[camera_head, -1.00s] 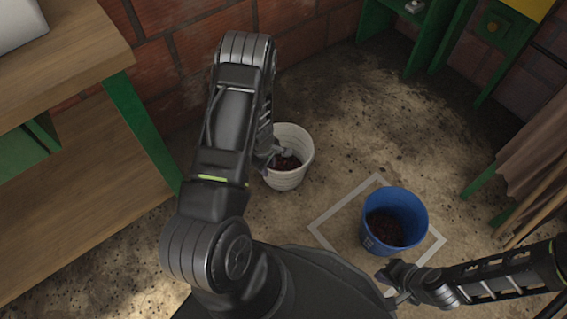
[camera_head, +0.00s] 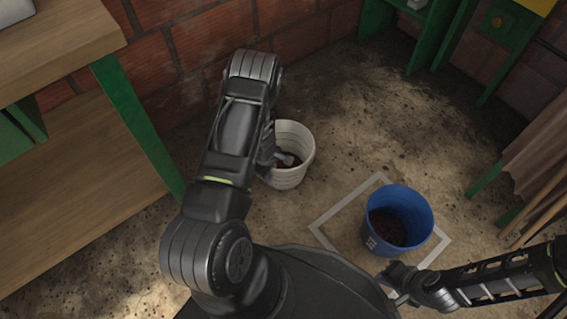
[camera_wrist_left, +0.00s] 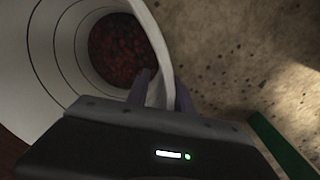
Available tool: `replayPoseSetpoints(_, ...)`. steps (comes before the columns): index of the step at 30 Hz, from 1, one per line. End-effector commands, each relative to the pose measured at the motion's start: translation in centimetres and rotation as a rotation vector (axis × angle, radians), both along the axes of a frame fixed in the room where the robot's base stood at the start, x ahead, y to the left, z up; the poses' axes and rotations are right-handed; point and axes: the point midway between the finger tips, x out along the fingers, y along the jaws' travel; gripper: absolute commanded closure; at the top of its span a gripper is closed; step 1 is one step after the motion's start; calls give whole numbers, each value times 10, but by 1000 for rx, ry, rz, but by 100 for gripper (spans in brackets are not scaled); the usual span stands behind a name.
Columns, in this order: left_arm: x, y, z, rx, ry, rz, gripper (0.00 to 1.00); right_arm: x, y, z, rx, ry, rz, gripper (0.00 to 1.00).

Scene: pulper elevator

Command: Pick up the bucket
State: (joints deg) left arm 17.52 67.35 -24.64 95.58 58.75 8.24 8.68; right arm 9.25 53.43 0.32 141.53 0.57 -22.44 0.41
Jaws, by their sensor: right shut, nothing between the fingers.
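A white bucket (camera_head: 295,135) with dark red contents stands on the floor by the brick wall. It also shows in the left wrist view (camera_wrist_left: 85,20). My left gripper (camera_head: 283,157) reaches down at the bucket's left side. In the left wrist view its fingers (camera_wrist_left: 162,90) straddle the rim, one inside and one outside; whether they press on it I cannot tell. A blue bucket (camera_head: 372,228) with dark contents stands on the floor to the right. My right gripper (camera_head: 392,283) is shut and empty, just in front of the blue bucket.
A wooden bench (camera_head: 60,45) with green legs fills the left side. A pale square outline (camera_head: 345,201) is marked on the floor around the blue bucket. Green frames (camera_head: 440,35) stand at the back right. Floor between them is clear.

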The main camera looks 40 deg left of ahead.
Motion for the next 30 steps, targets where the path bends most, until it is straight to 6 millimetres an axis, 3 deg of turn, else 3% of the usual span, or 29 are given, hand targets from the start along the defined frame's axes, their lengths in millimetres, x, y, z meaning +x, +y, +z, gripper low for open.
replayPoseSetpoints(18,0,0,-1,0,0,0,72,1,0,0,0,-2,-1,100)
replayPoseSetpoints(30,0,0,-1,0,0,0,100,1,0,0,0,-2,-1,100)
